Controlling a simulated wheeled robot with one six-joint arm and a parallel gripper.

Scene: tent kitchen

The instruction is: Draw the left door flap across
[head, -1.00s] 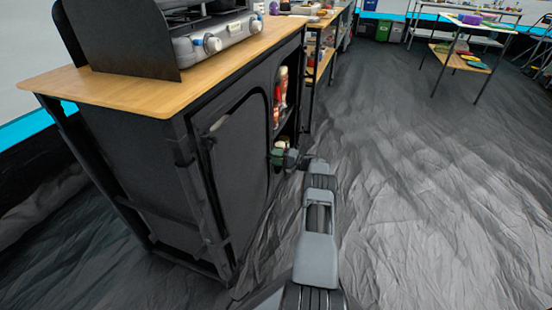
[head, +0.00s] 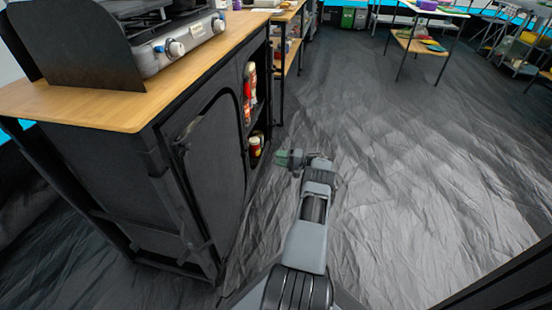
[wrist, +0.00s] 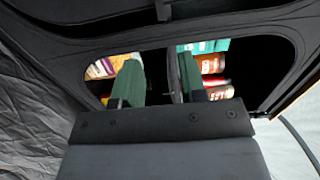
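The dark fabric cabinet (head: 110,190) stands on the left in the head view. A dark rounded panel (head: 215,165), apparently the left door flap, shows on its front; I cannot tell how far it covers its opening. My gripper (head: 290,158), with green fingers, is in front of the cabinet, apart from the right-hand opening in this view. In the wrist view my gripper (wrist: 160,78) has its fingers spread. A thin dark upright strip (wrist: 174,75) shows between them, with no clear contact. Packets and jars (wrist: 210,63) show beyond, inside a rounded opening.
A wooden top (head: 110,100) with a stove (head: 180,40) covers the cabinet. A red bottle (head: 249,90) and a jar (head: 255,145) stand on the right-hand shelves. A shelf table (head: 425,25) stands at the back right. The wrinkled grey floor (head: 400,170) is clear.

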